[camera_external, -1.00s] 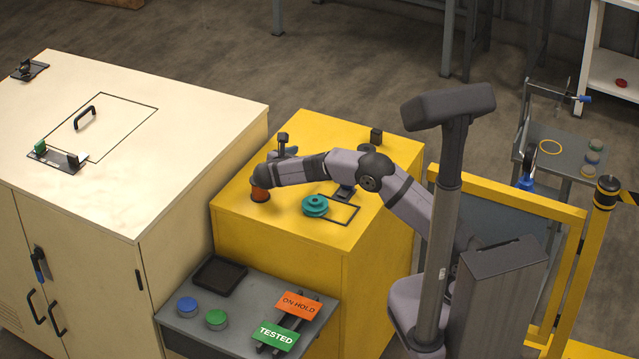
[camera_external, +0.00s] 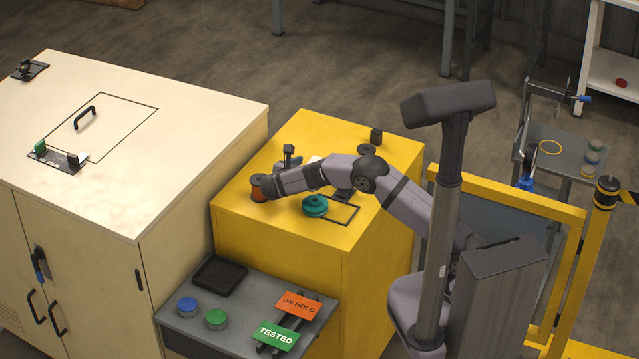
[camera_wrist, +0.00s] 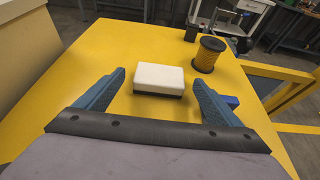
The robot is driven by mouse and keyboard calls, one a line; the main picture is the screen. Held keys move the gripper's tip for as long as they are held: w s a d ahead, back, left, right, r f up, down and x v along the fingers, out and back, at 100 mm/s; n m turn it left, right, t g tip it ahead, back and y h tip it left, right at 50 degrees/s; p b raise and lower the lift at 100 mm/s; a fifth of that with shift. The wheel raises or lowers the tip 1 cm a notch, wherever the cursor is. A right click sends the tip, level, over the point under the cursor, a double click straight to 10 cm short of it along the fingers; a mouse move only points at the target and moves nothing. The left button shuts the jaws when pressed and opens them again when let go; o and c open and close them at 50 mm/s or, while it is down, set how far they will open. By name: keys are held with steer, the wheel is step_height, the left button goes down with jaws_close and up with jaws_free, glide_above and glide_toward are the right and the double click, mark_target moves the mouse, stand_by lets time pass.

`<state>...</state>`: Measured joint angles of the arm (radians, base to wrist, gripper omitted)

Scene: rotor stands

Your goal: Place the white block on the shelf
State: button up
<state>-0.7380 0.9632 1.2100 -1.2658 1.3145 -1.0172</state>
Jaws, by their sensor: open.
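The white block (camera_wrist: 159,77) lies on the yellow cabinet top in the wrist view, with a dark layer under its lower edge. My gripper (camera_wrist: 158,80) is open, with one blue finger towards each side of the block. The block is ahead of the palm, and I cannot tell whether its near edge is between the fingertips. A white shelf unit (camera_external: 608,72) stands at the top right.
On the yellow top (camera_external: 305,125) are a spool (camera_wrist: 208,54), a black block (camera_external: 376,136) and a teal pulley (camera_external: 315,206). A cream cabinet (camera_external: 200,110) stands left. A grey bench with signs (camera_external: 298,305) is in front; a yellow barrier (camera_external: 520,205) is right.

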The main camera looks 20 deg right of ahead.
steer(key=shift+p+x, duration=0.4)
steer(key=shift+x, duration=1.8)
steer(key=shift+r, duration=0.15)
steer(key=c, duration=1.3)
steer(key=shift+o, duration=0.2)
step_height(320, 180, up, 10)
steer(key=shift+b, duration=0.4)
steer(key=s+d+f+m+g+h, duration=0.1)
steer(key=s+d+f, duration=0.7)
steer(key=s+d, duration=0.4)
steer(key=s+d+f, duration=0.7)
steer(key=s+d, duration=0.4)
steer(key=d, duration=0.1)
steer(key=a+r+p, duration=0.5)
steer(key=a+p, duration=0.2)
steer(key=p, duration=0.4)
steer(key=shift+a, duration=0.2)
